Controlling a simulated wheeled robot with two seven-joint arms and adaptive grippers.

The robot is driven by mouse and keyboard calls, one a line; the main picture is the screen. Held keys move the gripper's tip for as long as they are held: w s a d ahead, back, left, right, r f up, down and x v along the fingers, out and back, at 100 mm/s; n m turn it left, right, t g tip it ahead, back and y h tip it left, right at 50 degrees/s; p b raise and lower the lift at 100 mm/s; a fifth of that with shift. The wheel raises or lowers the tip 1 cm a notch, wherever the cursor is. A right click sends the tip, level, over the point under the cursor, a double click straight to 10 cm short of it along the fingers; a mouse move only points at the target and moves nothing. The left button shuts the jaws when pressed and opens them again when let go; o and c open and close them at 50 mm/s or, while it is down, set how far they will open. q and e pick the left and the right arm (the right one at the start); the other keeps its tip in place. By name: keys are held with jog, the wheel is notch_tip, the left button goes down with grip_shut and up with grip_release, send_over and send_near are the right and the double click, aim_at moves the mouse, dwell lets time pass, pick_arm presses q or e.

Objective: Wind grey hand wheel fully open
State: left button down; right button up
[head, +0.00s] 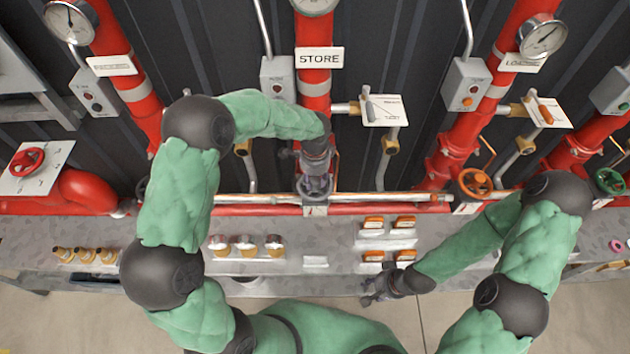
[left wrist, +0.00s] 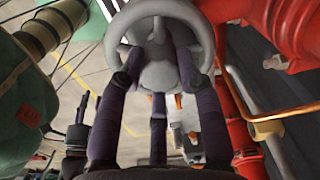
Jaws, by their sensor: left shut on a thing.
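The grey hand wheel (left wrist: 203,32) fills the top of the left wrist view, with its rim, hub and spokes showing. My left gripper (left wrist: 158,62) has its dark purple fingers shut on the wheel, reaching in at its rim and hub. In the head view my left gripper (head: 314,186) points down at the wheel, below the STORE sign (head: 320,57), and covers most of it. My right gripper (head: 378,291) hangs low over the front edge of the bench, away from the wheel; its fingers are too small to read.
Red pipes with gauges (head: 541,37) stand along the dark wall. An orange wheel (head: 475,183), a green wheel (head: 609,181) and a red wheel (head: 27,161) sit at either side. The grey bench (head: 315,261) carries brass fittings (head: 85,255) and orange switches (head: 405,222).

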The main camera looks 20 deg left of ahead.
pick_arm(q)
jog(key=n+b, duration=0.1)
jog(key=n, duration=0.2)
jog(key=shift+f, duration=0.1)
jog(key=shift+n, duration=0.6)
jog(key=shift+n+b, duration=0.95)
jog(key=shift+n, duration=0.25)
jog(key=c, duration=0.7)
grip_release()
